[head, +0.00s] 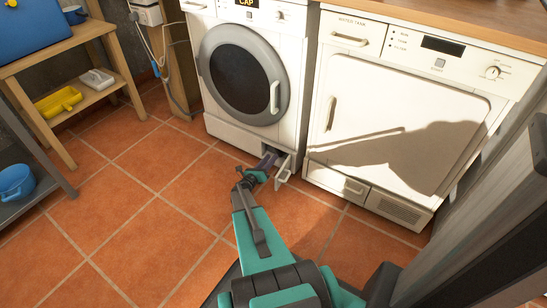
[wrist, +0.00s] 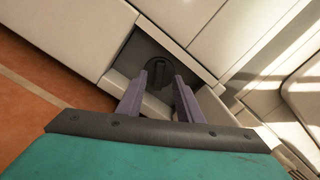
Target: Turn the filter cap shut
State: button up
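The filter cap (wrist: 157,74) is a dark round cap with a raised grip bar, set in a dark recess low on the front of the washing machine (head: 245,75). In the wrist view its bar stands close to upright, slightly tilted. My gripper (wrist: 160,79) points into the recess with its two grey fingers apart, one on each side of the cap's bar in the picture. Nothing shows between the fingertips; I cannot tell how deep they are. In the head view my gripper (head: 269,163) hides the cap. The small flap (head: 284,173) hangs open beside it.
The washer's display (head: 246,3) reads "CAP". A white dryer (head: 400,110) stands close on the right. A wooden shelf (head: 20,70) with a yellow scoop (head: 58,101) and a blue pot (head: 15,182) are at left. The tiled floor (head: 130,215) between is clear.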

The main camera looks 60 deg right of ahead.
aim_at(277, 151)
jog(key=shift+d+b, duration=0.55)
jog(key=shift+d, duration=1.9)
